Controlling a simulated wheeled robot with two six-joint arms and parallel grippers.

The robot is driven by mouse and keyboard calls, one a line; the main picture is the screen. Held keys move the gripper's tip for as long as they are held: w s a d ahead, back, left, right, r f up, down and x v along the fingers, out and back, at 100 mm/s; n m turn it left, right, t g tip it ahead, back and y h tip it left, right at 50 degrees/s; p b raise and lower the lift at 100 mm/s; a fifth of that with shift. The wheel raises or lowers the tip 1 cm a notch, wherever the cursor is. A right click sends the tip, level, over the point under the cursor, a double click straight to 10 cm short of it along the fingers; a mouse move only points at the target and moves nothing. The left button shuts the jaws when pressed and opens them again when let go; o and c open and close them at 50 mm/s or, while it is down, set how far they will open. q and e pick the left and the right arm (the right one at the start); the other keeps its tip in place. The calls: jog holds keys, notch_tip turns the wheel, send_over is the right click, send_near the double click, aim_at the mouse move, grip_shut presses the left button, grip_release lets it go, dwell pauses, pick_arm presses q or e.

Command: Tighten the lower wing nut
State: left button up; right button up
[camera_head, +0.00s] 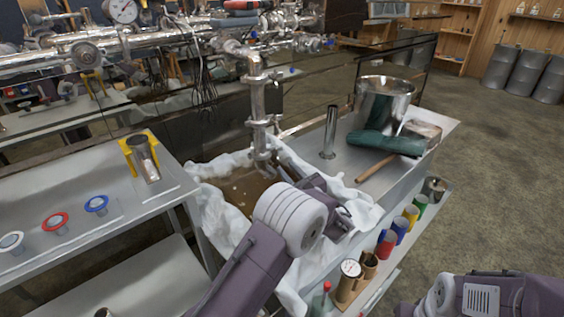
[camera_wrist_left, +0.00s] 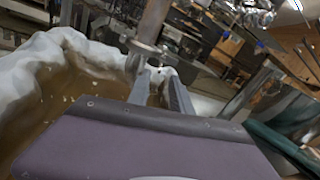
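A vertical steel pipe (camera_head: 258,100) hangs from the overhead pipework above a cloth-lined trough. A lower clamp (camera_head: 263,122) sits on it, with another clamp (camera_head: 254,82) higher up. I cannot make out the wing nuts clearly. My left gripper (camera_head: 268,160) is near the pipe's lower end, partly hidden by its own wrist. In the left wrist view, my left gripper (camera_wrist_left: 158,75) has its two fingers apart with nothing between them. The pipe's flange (camera_wrist_left: 146,46) shows just beyond the fingertips; contact cannot be told. My right gripper is out of view.
White cloth (camera_head: 215,205) drapes over the trough of brown liquid (camera_head: 235,190). To its right are an upright metal tube (camera_head: 330,130), a steel pot (camera_head: 384,100) and a green cloth (camera_head: 385,143). A steel table (camera_head: 90,225) stands left.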

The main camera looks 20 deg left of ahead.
pick_arm(q)
jog(key=v, duration=0.4)
